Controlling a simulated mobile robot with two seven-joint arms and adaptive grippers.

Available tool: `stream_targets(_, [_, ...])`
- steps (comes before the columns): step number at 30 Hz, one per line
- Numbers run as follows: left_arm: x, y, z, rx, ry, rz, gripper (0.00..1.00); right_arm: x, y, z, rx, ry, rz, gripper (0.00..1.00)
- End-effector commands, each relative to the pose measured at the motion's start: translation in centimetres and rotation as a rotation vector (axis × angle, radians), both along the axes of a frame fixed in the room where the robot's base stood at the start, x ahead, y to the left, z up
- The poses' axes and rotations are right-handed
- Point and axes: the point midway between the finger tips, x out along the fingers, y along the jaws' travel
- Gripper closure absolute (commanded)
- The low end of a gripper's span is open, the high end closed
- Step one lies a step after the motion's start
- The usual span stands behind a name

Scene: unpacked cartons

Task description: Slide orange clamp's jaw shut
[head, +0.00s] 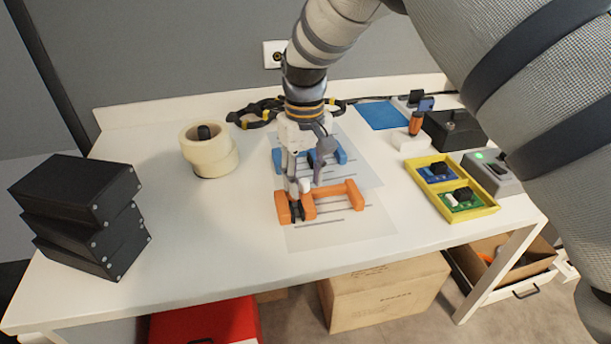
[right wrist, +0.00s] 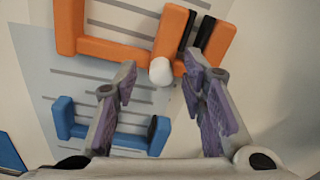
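The orange clamp (head: 336,190) lies on a pale printed sheet on the table. In the right wrist view its bar (right wrist: 112,50) runs left from the sliding jaw (right wrist: 170,32), and a fixed jaw (right wrist: 220,42) is at the right end. Black pads face each other across a narrow gap between the two jaws. A white knob (right wrist: 162,72) sits at the sliding jaw's near end. My right gripper (head: 304,180) is over the clamp, its open fingers (right wrist: 161,68) either side of the knob; contact is unclear. My left gripper is out of view.
A blue clamp (head: 340,155) lies just behind the orange one. Black boxes (head: 75,190) and tape rolls (head: 212,165) stand left. A yellow tray (head: 438,213) with circuit boards and a grey box (head: 497,185) are right. The table front is clear.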

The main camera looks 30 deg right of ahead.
Motion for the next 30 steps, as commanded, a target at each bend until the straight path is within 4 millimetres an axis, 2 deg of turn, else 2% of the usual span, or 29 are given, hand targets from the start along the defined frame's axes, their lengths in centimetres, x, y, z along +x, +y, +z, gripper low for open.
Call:
stream_targets(5, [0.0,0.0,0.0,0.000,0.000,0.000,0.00,0.0,0.0,0.1,0.000,-0.001,0.000,0.62])
stream_targets(8, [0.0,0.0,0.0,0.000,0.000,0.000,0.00,0.1,0.0,1.0,0.000,-0.004,0.000,0.62])
stream_targets(15, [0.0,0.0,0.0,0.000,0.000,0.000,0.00,0.1,0.0,7.4,0.000,-0.006,0.000,0.62])
stream_targets(21, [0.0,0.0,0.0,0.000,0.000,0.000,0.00,0.1,0.0,11.2,0.001,-0.003,-0.001,0.62])
stream_targets(24, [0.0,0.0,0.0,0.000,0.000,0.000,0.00,0.0,0.0,11.9,0.001,-0.002,-0.001,0.62])
stream_targets(30, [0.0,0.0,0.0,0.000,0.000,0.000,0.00,0.0,0.0,12.0,0.000,0.000,0.000,0.62])
